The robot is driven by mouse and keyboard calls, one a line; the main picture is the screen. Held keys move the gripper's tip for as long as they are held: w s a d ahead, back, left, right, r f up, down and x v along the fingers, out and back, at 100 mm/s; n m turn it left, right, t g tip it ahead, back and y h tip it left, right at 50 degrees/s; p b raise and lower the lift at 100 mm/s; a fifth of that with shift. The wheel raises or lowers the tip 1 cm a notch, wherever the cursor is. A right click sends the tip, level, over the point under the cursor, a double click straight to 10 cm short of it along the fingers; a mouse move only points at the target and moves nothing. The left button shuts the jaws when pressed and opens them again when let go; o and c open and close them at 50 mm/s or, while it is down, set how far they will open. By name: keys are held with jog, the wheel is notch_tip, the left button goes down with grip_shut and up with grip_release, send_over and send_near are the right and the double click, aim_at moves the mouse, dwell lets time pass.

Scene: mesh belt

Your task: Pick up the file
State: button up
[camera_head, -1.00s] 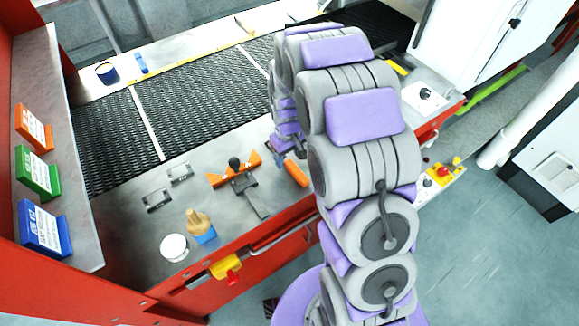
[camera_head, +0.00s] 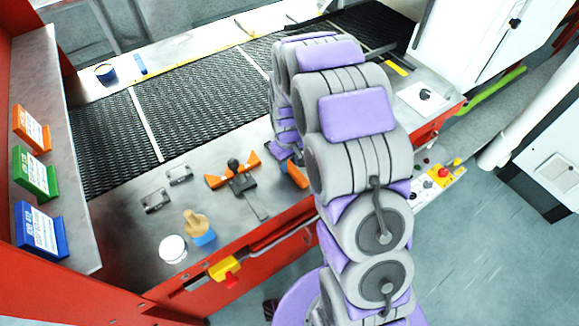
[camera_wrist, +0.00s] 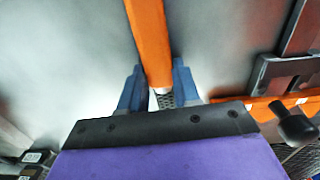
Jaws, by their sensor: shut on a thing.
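The file shows as an orange handle (camera_wrist: 151,40) in the wrist view, with a short light collar and a dark cross-hatched part below it. My gripper (camera_wrist: 157,78) has its two blue fingers on either side of the file and is shut on it. In the head view the orange handle (camera_head: 296,175) sticks out beside my arm near the bench's front edge. My arm hides the rest of the file and most of the gripper there. I cannot tell whether the file touches the bench.
A vise-like fixture with orange jaws (camera_head: 240,180) stands just left of the file. A wooden-handled tool with a blue base (camera_head: 203,238) and a white disc (camera_head: 172,249) are further left. The black mesh belt (camera_head: 200,105) runs behind. A blue cup (camera_head: 105,72) stands at the far left.

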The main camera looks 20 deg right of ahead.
aim_at(289, 163)
grip_shut()
jog(key=shift+r, duration=0.9)
notch_tip(289, 163, up, 2)
jog(key=shift+r+p, duration=0.1)
jog(key=shift+p, duration=0.35)
jog(key=s+r+p, duration=0.1)
jog(key=s, duration=1.5)
jog(key=shift+d, duration=0.1)
